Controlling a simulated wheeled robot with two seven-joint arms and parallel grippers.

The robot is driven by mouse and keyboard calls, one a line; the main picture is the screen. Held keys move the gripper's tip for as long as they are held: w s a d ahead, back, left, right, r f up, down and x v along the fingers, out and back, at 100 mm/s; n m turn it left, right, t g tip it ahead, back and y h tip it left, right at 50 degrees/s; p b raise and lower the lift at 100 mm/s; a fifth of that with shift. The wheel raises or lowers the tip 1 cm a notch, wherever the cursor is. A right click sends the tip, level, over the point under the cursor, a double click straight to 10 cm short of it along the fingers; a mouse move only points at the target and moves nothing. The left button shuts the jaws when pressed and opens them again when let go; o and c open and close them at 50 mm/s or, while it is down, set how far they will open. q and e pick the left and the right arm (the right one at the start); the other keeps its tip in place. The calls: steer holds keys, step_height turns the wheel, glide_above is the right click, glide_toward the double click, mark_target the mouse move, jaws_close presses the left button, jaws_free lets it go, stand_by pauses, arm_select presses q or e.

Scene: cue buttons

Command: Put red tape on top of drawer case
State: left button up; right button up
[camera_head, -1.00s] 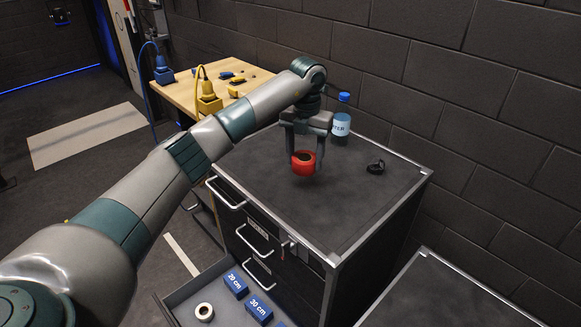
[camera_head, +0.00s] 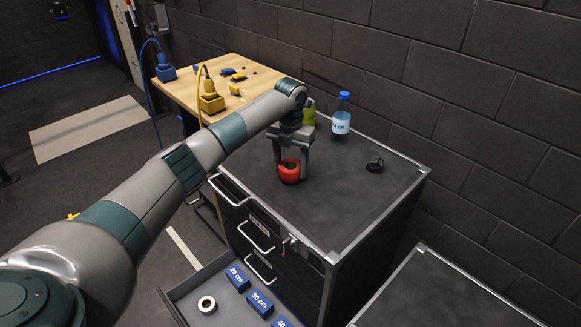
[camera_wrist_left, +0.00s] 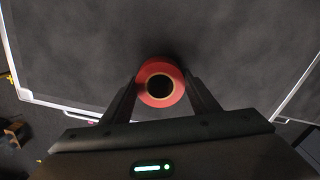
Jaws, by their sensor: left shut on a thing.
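The red tape (camera_head: 289,172) is a red roll with a dark hole. My left gripper (camera_head: 291,168) is shut on it, with a finger on each side. The tape is at or just above the top of the drawer case (camera_head: 330,205); I cannot tell for sure whether it touches. In the left wrist view the red tape (camera_wrist_left: 160,82) sits between the fingertips of my left gripper (camera_wrist_left: 160,88), over the dark top. My right gripper is not in view.
A water bottle (camera_head: 341,118) and a black tape roll (camera_head: 375,163) stand on the case toward the back. A green object (camera_head: 309,112) shows behind my gripper. An open drawer (camera_head: 190,290) holds a white roll (camera_head: 207,305) and blue blocks (camera_head: 260,304). The front of the top is clear.

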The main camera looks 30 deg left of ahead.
arm_select(q)
steer(key=shift+f, duration=0.65)
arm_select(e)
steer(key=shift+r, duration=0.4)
arm_select(q)
steer(key=shift+f, duration=0.15)
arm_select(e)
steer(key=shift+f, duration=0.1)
arm_select(q)
steer(key=o, duration=1.1)
steer(key=shift+r, duration=0.2)
